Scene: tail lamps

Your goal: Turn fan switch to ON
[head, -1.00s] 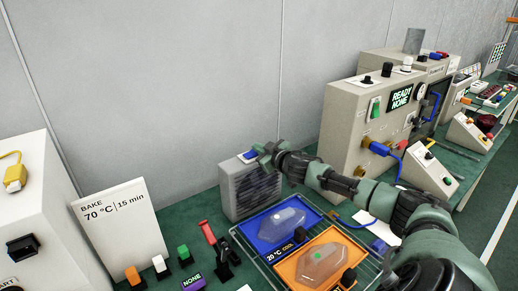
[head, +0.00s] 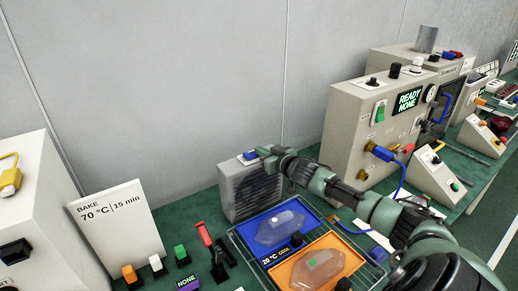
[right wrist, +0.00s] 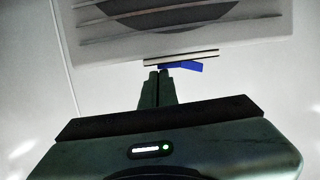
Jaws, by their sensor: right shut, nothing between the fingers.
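The fan (head: 246,193) is a grey box with a slatted front, standing against the wall in the head view. Its blue rocker switch (head: 248,156) sits on a pale plate on top. In the right wrist view the fan (right wrist: 180,22) appears upside down, and the blue switch (right wrist: 186,68) shows tilted on its plate. My right gripper (head: 261,151) is shut and empty, its tips (right wrist: 159,72) right at one end of the switch. I cannot tell whether they touch it. The ON and OFF marks are not readable. My left gripper is not in view.
A blue tray (head: 254,226) and an orange tray (head: 290,272) with clear lamp covers sit on a wire rack in front of the fan. A red-handled lever (head: 206,235) stands to their left. A beige machine (head: 345,118) stands to the right. The wall is close behind the fan.

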